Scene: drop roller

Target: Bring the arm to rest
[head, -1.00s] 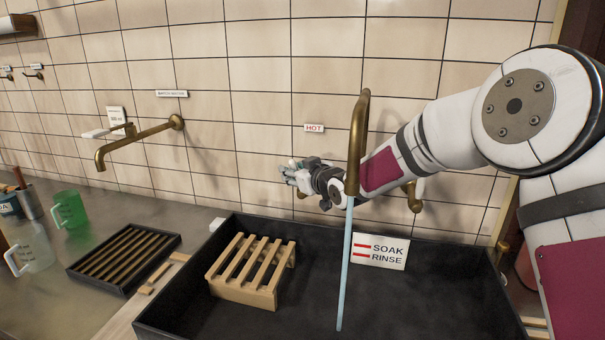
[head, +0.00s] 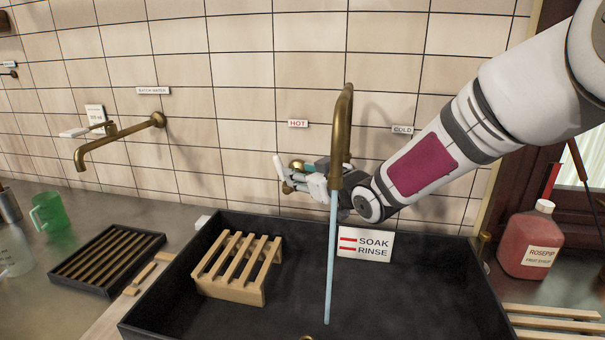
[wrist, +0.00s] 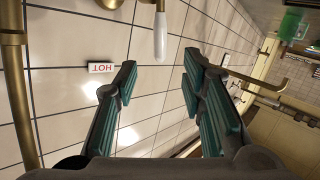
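My gripper (head: 302,180) is at the wall left of the brass spout (head: 341,125), below the HOT label (head: 298,124). In the wrist view its two green-padded fingers (wrist: 160,64) stand apart with nothing between the pads. A white tap handle (wrist: 160,38) shows just beyond the fingertips; I cannot tell if they touch it. My arm reaches in from the upper right and passes behind the spout. A pale blue stream of water (head: 331,265) runs from the spout into the black sink (head: 400,290).
A wooden rack (head: 237,268) stands in the sink beside the SOAK RINSE sign (head: 365,244). A rosehip syrup jug (head: 529,243) stands at right. A second brass spout (head: 120,140), a slatted tray (head: 106,260) and a green mug (head: 50,212) are at left.

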